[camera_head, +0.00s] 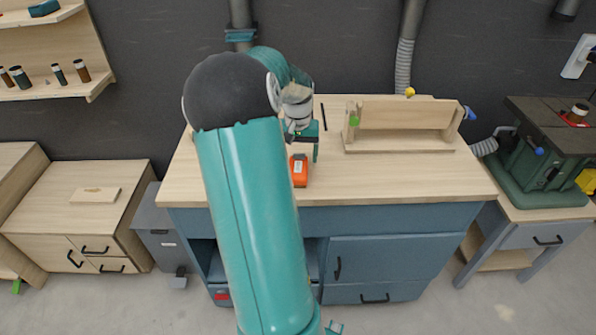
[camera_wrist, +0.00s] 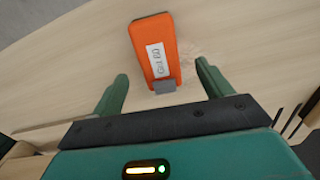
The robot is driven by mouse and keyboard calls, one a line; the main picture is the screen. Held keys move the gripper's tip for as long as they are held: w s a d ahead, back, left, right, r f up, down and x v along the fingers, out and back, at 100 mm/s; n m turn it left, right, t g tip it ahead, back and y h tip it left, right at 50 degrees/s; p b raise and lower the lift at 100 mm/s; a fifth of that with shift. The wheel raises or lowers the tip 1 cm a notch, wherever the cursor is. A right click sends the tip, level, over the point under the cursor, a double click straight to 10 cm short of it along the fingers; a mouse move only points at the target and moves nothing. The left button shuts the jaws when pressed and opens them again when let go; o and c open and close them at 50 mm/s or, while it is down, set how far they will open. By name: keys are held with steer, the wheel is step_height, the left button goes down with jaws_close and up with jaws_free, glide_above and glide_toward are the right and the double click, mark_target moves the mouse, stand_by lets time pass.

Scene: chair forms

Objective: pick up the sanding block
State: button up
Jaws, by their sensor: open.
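The sanding block (camera_head: 299,170) is orange with a white label and lies on the wooden top of the workbench. In the wrist view the sanding block (camera_wrist: 154,48) shows its label "Grit 60" and a grey end towards me. My gripper (camera_wrist: 160,92) is open, its two green fingers apart. The grey end of the block lies between the fingertips in the picture, and most of the block is beyond them. I see no contact. In the head view my gripper (camera_head: 307,148) is just behind the block, partly hidden by my arm.
A wooden chair form (camera_head: 405,115) with coloured knobs stands on the bench (camera_head: 420,185) to the right of the block. A dark thin tool (camera_head: 323,117) lies between them. A green machine (camera_head: 545,150) stands far right. The front right of the bench top is clear.

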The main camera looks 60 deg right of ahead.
mark_target(298, 167)
step_height(298, 167, down, 5)
steer(key=shift+s+a, duration=0.15)
steer(key=c, duration=1.1)
steer(key=shift+r, duration=0.1)
steer(key=shift+r, duration=0.5)
step_height(298, 167, up, 2)
steer(key=shift+r, duration=0.25)
steer(key=s+a+r, duration=0.3)
steer(key=s+r, duration=0.6)
steer(key=s, duration=0.4)
steer(key=shift+s+a+r, duration=0.2)
steer(key=shift+a, duration=0.2)
